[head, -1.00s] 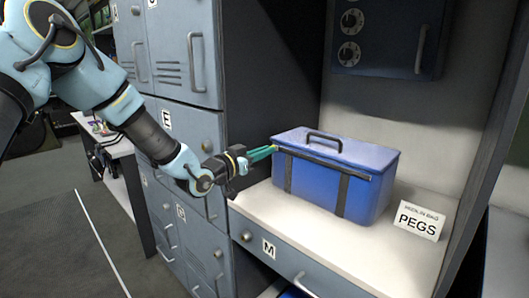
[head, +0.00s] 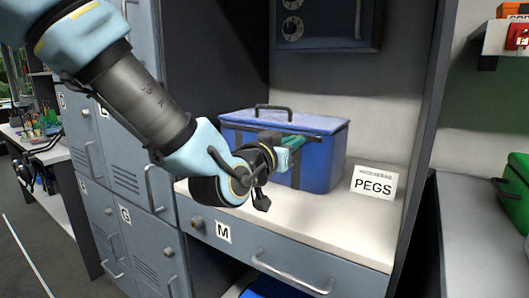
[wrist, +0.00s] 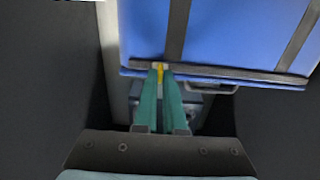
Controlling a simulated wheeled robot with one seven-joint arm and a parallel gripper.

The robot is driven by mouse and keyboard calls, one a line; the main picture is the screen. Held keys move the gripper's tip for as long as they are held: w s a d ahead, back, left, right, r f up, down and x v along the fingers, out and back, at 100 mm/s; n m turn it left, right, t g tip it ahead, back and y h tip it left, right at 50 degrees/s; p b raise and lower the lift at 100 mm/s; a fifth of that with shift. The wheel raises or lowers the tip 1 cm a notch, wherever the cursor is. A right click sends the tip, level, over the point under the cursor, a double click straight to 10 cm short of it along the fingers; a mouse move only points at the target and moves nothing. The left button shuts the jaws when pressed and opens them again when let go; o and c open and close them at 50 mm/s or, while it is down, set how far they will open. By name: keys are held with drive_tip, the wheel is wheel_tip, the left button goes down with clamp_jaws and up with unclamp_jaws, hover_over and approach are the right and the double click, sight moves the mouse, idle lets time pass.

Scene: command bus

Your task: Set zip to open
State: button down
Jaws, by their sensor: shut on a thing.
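The blue bag (head: 318,165) stands on the white shelf, its lid down, with a black handle (head: 288,107) on top and dark straps down its front. It also fills the top of the wrist view (wrist: 235,40), where a dark zip band (wrist: 230,77) runs across it. A small yellow zip pull (wrist: 159,72) sits on this band, close to one strap and near the band's left end in the wrist view. My gripper (head: 298,141) has its teal fingers shut on the pull, at the bag's upper front edge. My wrist hides part of the bag's front in the head view.
A white PEGS card (head: 374,184) stands on the shelf (head: 335,225) right of the bag. A dark side wall (head: 212,70) is at the left and a wall box (head: 325,20) hangs above. Drawer M (head: 255,250) is below. A green box (head: 515,185) is at far right.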

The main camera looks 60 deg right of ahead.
drive_tip(key=shift+s+a+b, duration=0.1)
drive_tip(key=shift+s+b, duration=0.4)
drive_tip(key=shift+s, duration=1.35)
drive_tip(key=c, duration=1)
unclamp_jaws()
drive_tip(key=a, duration=0.3)
drive_tip(key=a+b, duration=0.1)
drive_tip(key=a, duration=0.6)
drive_tip(key=shift+w+a+b, duration=0.3)
drive_tip(key=shift+w+a, duration=0.05)
drive_tip(key=shift+a, duration=0.05)
